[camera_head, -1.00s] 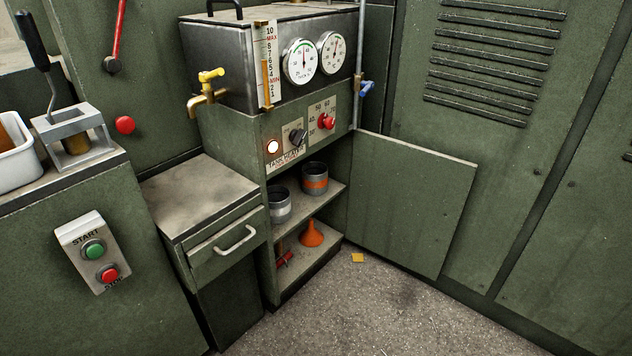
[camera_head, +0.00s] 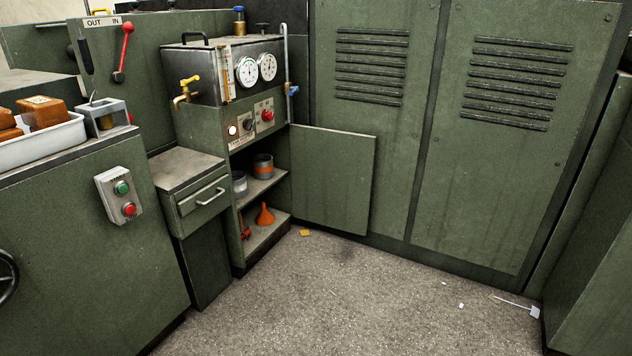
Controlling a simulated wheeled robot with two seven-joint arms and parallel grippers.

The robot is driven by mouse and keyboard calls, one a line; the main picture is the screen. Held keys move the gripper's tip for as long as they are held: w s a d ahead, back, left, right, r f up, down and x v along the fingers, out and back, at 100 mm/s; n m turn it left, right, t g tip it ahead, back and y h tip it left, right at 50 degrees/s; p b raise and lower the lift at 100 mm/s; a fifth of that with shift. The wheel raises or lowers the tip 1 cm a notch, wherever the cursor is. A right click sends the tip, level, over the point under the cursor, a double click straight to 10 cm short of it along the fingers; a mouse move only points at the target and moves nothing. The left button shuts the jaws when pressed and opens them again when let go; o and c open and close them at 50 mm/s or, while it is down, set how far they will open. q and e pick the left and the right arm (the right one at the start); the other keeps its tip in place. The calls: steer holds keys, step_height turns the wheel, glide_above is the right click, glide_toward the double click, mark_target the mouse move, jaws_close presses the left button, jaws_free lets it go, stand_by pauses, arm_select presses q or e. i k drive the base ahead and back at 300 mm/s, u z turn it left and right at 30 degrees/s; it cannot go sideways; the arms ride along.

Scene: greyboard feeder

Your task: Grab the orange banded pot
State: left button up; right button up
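The orange banded pot (camera_head: 263,167) is a grey metal pot with an orange band around it. It stands upright on the upper shelf of the open cabinet under the metal tank, towards the shelf's right side. A second pot (camera_head: 239,183), grey with a pale band, stands on the same shelf to its left and nearer the front. Neither of my grippers shows in the head view.
The cabinet door (camera_head: 333,180) stands open to the right. An orange funnel (camera_head: 264,215) sits on the lower shelf (camera_head: 270,233). A drawer unit (camera_head: 202,200) adjoins the cabinet's left side. The floor (camera_head: 330,300) in front is mostly clear, with small scraps.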

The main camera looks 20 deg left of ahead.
mark_target(263, 163)
steer(key=z, duration=0.4)
steer(key=i, duration=1.15)
steer(key=u, duration=0.75)
steer(key=i, duration=1.1)
steer(key=u, duration=1.5)
steer(key=i, duration=0.7)
steer(key=u, duration=0.05)
